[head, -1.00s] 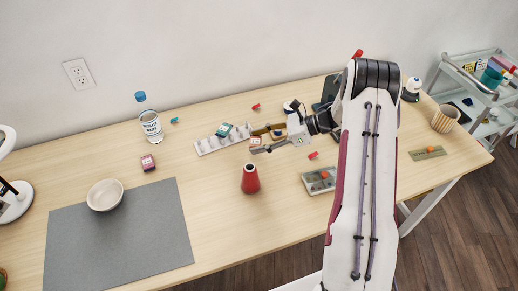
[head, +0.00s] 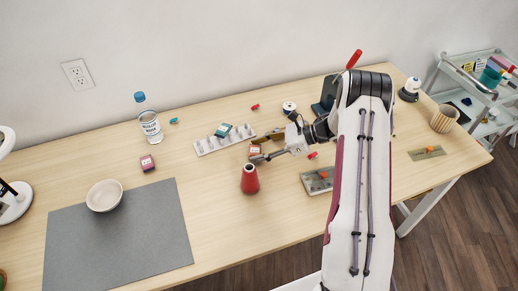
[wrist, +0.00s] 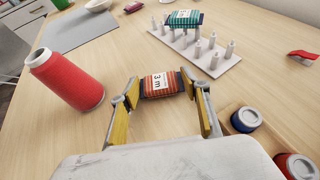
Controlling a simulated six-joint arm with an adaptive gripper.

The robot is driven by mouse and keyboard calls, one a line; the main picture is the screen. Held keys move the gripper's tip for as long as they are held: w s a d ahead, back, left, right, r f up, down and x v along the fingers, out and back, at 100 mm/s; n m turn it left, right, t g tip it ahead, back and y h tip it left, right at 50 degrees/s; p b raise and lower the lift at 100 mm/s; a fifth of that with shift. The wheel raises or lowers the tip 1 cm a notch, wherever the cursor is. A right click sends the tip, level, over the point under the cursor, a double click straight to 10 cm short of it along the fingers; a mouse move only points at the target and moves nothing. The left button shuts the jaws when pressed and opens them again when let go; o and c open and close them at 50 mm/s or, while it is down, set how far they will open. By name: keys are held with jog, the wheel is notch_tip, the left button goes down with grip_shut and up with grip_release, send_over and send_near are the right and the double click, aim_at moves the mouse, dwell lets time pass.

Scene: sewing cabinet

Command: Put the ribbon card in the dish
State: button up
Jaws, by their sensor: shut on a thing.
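An orange-red ribbon card (wrist: 163,84) with a white label reading "3 m" is between the fingertips of my gripper (wrist: 160,92) in the wrist view. My gripper (head: 262,157) is shut on it. In the head view the held card (head: 255,149) shows just behind the red thread cone. I cannot tell its exact height above the table. The dish, a pale round bowl (head: 104,195), stands empty on the grey mat at the left, well away from my gripper. Its edge also shows at the top of the wrist view (wrist: 98,5).
A red thread cone (head: 250,180) stands upright close to my gripper. A white peg rack (head: 213,143) bears a teal card (head: 223,130). A wooden tray (wrist: 240,125) with spools is at right.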

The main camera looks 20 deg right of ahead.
jog(key=shift+f, duration=0.15)
jog(key=o, duration=0.8)
jog(key=shift+r, duration=0.2)
jog(key=shift+v, duration=6.05)
jog(key=shift+f, duration=0.1)
